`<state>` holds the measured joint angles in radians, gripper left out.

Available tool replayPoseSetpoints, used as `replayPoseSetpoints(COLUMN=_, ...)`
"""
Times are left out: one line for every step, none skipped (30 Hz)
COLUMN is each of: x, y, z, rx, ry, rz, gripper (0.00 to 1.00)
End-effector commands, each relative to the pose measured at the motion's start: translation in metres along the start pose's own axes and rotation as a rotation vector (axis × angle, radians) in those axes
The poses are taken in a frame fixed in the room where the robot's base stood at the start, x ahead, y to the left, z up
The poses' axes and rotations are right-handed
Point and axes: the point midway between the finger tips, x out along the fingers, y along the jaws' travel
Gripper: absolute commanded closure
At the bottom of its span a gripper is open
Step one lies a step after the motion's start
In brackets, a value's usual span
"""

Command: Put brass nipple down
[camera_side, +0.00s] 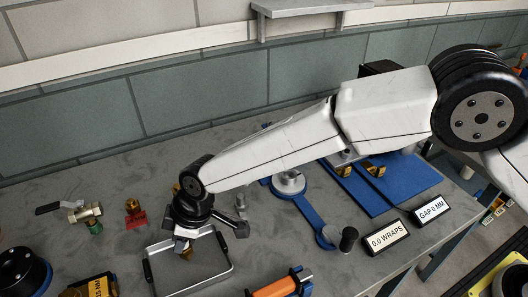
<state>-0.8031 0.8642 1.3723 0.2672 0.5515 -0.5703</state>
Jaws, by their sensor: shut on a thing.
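The brass nipple (187,254) shows as a small gold-coloured piece at the tip of my gripper (184,247). My gripper is shut on it and points down over the grey metal tray (205,277). The nipple is low over the back part of the tray; I cannot tell whether it touches the tray floor. My gripper's body hides much of the nipple and part of the tray's back rim.
A brass valve (84,212) and a red-based brass fitting (135,212) stand left of the tray. An orange roller (275,289) is at the front. Signs reading "0.0 WRAPS" (386,239) and "GAP 0 MM" (431,210) stand right, near blue plates (400,180).

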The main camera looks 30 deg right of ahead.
Motion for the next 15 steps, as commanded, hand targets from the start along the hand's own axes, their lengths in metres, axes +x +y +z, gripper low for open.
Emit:
replayPoseSetpoints(x=0.001, y=0.000, z=0.000, rx=0.000, ry=0.000, rz=0.000, gripper=1.00)
replayPoseSetpoints(x=0.002, y=0.001, z=-0.001, rx=0.000, ry=0.000, rz=0.000, gripper=1.00)
replayPoseSetpoints(x=0.004, y=0.001, z=-0.001, rx=0.000, ry=0.000, rz=0.000, gripper=1.00)
replayPoseSetpoints(x=0.006, y=0.002, z=-0.001, rx=0.000, ry=0.000, rz=0.000, gripper=1.00)
replayPoseSetpoints(x=0.008, y=0.002, z=-0.002, rx=0.000, ry=0.000, rz=0.000, gripper=1.00)
replayPoseSetpoints(x=0.011, y=0.002, z=-0.001, rx=0.000, ry=-0.001, rz=0.000, gripper=1.00)
replayPoseSetpoints(x=0.015, y=0.002, z=0.001, rx=0.000, ry=-0.002, rz=-0.001, gripper=1.00)
replayPoseSetpoints(x=0.019, y=0.002, z=0.003, rx=0.000, ry=-0.003, rz=-0.001, gripper=1.00)
replayPoseSetpoints(x=0.023, y=0.002, z=0.005, rx=0.000, ry=-0.002, rz=0.000, gripper=1.00)
replayPoseSetpoints(x=0.026, y=0.002, z=0.006, rx=0.000, ry=-0.002, rz=0.000, gripper=1.00)
replayPoseSetpoints(x=0.029, y=0.002, z=0.007, rx=0.001, ry=-0.002, rz=0.000, gripper=1.00)
replayPoseSetpoints(x=0.032, y=0.002, z=0.008, rx=0.001, ry=-0.002, rz=0.000, gripper=1.00)
replayPoseSetpoints(x=0.033, y=0.002, z=0.009, rx=0.001, ry=-0.002, rz=0.000, gripper=1.00)
replayPoseSetpoints(x=0.035, y=0.002, z=0.009, rx=0.001, ry=-0.001, rz=0.000, gripper=1.00)
replayPoseSetpoints(x=0.035, y=0.002, z=0.010, rx=0.000, ry=0.000, rz=0.001, gripper=1.00)
